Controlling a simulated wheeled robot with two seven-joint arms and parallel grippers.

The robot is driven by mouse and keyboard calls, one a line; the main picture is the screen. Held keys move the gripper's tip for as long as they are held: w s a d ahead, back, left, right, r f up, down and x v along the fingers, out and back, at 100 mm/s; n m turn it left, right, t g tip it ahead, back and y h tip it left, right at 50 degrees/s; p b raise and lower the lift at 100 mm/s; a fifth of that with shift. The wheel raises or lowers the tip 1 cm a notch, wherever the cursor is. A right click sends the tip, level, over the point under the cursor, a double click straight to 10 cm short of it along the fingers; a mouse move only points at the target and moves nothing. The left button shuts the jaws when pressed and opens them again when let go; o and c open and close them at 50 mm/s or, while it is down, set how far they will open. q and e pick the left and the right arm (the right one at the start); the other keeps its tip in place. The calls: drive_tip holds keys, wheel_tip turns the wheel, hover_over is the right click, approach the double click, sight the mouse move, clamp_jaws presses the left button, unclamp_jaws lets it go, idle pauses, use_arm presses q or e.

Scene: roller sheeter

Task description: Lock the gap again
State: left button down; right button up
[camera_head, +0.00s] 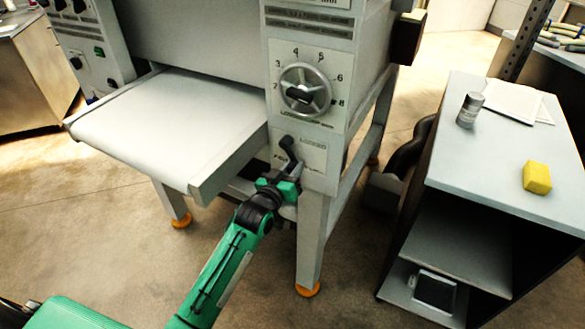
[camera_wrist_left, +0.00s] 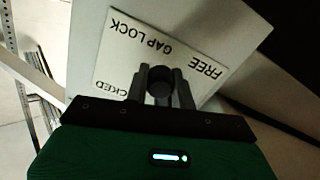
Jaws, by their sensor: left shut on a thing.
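The gap lock plate (camera_head: 313,157) is on the front of the sheeter's side column, below the dial. Its black-tipped lever (camera_head: 287,143) leans up and to the left in the head view. My left gripper (camera_head: 292,176) is at the plate's lower part. In the left wrist view its fingers are shut on the dark round lever (camera_wrist_left: 160,80), over the plate (camera_wrist_left: 113,68). That view shows the words FREE and GAP LOCK upside down and part of LOCKED. Which label the lever points at cannot be told. My right gripper is not in view.
The gap dial (camera_head: 305,90), numbered around its rim, is above the plate. The flat sheeter bed (camera_head: 165,115) juts out at left. A machine leg (camera_head: 312,245) stands just below my gripper. At right is a shelf cart (camera_head: 480,160) with a can and a yellow sponge (camera_head: 537,177).

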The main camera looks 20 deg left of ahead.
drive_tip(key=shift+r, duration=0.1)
